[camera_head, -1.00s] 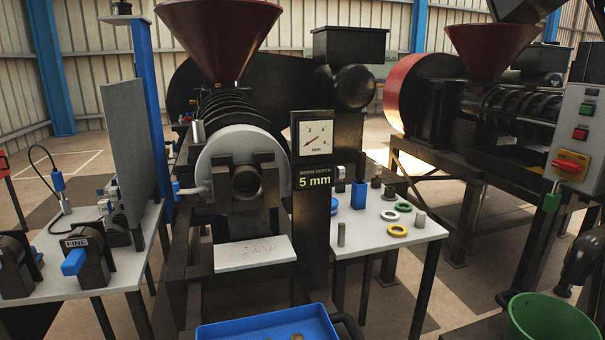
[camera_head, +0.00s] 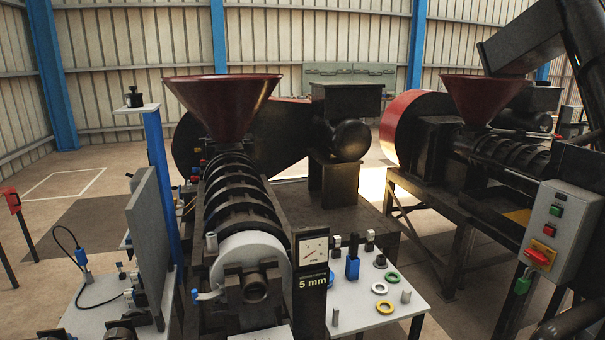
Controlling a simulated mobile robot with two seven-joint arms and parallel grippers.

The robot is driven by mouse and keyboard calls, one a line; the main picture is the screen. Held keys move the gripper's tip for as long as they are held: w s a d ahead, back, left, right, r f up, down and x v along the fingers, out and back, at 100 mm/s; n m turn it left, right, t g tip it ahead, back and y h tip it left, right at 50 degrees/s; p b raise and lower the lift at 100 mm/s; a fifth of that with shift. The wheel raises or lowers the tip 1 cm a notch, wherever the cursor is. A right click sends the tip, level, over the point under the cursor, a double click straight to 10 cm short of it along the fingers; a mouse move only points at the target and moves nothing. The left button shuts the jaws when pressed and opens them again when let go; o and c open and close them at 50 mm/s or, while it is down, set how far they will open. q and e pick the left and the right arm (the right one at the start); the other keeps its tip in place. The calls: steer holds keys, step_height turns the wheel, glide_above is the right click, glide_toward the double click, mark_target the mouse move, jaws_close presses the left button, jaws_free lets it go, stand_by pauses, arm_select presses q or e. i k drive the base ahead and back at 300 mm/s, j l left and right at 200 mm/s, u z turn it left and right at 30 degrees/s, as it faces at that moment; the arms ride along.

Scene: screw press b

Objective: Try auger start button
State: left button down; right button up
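A grey control box (camera_head: 568,238) is at the right of the head view. Its face carries a green button (camera_head: 556,210), a red button (camera_head: 549,230) below it, and a red switch handle on a yellow plate (camera_head: 540,254) lower down. A green padlock-like piece (camera_head: 522,284) hangs beside the switch at the box's lower left. Labels on the box are too small to read. Neither of my grippers is in view, so whether they are open or shut does not show.
A dark inclined chute or auger (camera_head: 527,38) rises at the upper right, behind the box. The near screw press with its red hopper (camera_head: 222,98) stands at centre left. A white table (camera_head: 365,318) holds rings and small parts. Floor (camera_head: 420,240) shows between the presses.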

mark_target(555, 210)
steer(key=z, duration=1.35)
